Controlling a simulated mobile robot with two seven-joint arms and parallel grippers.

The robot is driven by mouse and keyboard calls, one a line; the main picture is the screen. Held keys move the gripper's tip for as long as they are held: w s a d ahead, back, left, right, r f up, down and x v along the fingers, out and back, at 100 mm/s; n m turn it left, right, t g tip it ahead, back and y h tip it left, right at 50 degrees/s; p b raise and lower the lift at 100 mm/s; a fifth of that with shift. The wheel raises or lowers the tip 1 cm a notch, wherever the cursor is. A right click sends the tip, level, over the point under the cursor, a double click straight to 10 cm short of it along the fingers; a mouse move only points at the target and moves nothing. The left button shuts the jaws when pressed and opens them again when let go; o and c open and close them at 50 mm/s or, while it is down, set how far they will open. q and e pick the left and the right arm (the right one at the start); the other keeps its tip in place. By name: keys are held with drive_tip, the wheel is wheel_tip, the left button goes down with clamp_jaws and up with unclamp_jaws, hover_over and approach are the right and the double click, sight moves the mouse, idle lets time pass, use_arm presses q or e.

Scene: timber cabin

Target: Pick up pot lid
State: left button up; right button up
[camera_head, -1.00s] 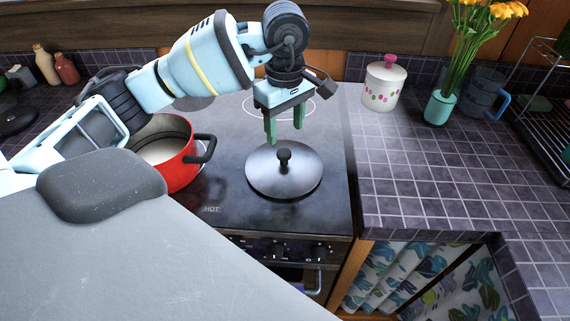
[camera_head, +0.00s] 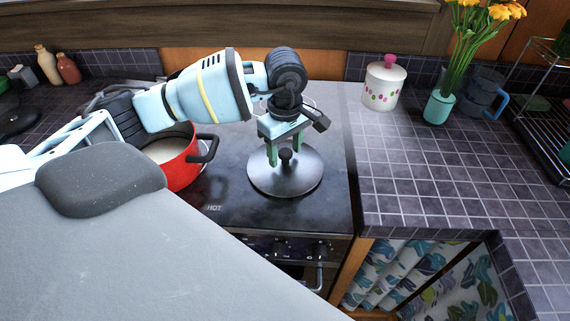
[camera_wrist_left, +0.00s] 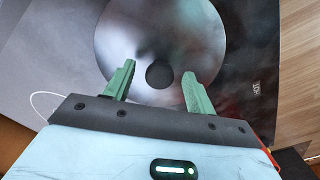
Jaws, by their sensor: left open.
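The pot lid (camera_head: 285,183) is a round grey metal disc with a black knob (camera_head: 285,154). It lies flat on the black stove top. My left gripper (camera_head: 285,156) is just above the lid, with its green fingers open and pointing down around the knob. In the left wrist view the lid (camera_wrist_left: 160,28) fills the upper middle, and the dark knob (camera_wrist_left: 159,74) sits between the two spread fingers of my left gripper (camera_wrist_left: 158,78), with a gap on each side. My right gripper is not in view.
A red pot (camera_head: 178,165) stands on the stove left of the lid, its handle towards the lid. A white canister (camera_head: 384,86), a teal vase (camera_head: 438,107) with flowers and a dish rack (camera_head: 545,125) stand on the tiled counter (camera_head: 430,175), whose front is clear.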

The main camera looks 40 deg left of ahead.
sight(282, 154)
use_arm(q)
drive_tip(key=shift+c, duration=0.3)
clamp_jaws()
drive_tip(key=shift+r, duration=0.1)
drive_tip(key=shift+r, duration=0.4)
drive_tip(key=r, duration=0.1)
drive_tip(key=s+r, duration=0.1)
drive_tip(key=shift+r, duration=0.3)
drive_tip(key=s+r+b, duration=0.1)
drive_tip(key=s, duration=1.4)
drive_tip(key=shift+r+b, duration=0.25)
drive_tip(key=shift+b, duration=0.1)
drive_tip(key=shift+d, duration=0.1)
